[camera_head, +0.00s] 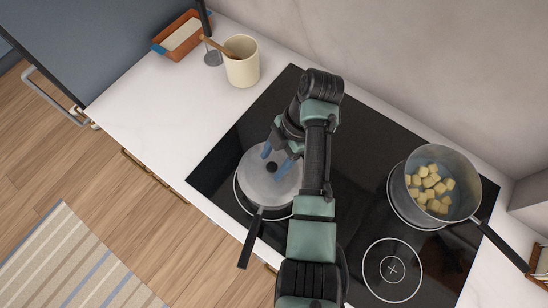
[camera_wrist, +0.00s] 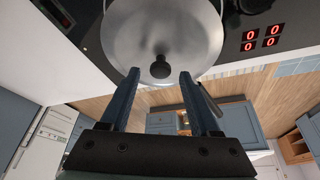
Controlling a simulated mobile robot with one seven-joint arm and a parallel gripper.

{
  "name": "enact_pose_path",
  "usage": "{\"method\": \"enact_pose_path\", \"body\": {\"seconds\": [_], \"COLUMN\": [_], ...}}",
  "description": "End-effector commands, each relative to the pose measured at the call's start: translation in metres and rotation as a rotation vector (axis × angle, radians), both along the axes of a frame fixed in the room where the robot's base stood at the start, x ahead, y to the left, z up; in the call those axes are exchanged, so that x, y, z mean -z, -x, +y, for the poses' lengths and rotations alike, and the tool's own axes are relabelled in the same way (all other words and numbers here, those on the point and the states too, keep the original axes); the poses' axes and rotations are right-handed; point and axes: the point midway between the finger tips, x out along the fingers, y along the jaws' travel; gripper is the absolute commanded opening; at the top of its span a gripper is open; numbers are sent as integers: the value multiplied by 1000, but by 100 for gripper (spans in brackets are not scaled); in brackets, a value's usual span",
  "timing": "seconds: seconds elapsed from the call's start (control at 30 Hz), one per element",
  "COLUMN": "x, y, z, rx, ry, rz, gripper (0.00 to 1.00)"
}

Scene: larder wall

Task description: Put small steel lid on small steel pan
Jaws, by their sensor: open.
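The small steel lid (camera_head: 257,188) lies over the small steel pan on the left of the hob, covering its top. The pan's black handle (camera_head: 251,240) points toward the front edge. The lid's black knob (camera_head: 271,167) also shows in the wrist view (camera_wrist: 160,68). My gripper (camera_head: 274,163) is open above the lid, its blue fingers (camera_wrist: 160,76) on either side of the knob. I cannot tell whether they touch it. The lid looks level; the pan's inside is hidden.
A larger steel pot (camera_head: 411,204) with yellow cubes stands at the right, its handle (camera_head: 503,246) pointing right. A cream utensil crock (camera_head: 242,72) and a terracotta dish (camera_head: 168,48) stand at the back left. The front right burner (camera_head: 392,269) is bare.

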Motion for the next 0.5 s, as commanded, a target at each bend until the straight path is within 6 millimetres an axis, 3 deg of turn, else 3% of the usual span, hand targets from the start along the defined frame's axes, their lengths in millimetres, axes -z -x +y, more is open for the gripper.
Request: {"method": "enact_pose_path", "body": {"seconds": [0.5], "x": [-92], "y": [-16], "z": [-29], "rx": [2], "ry": [3], "rz": [-2], "gripper": [63]}}
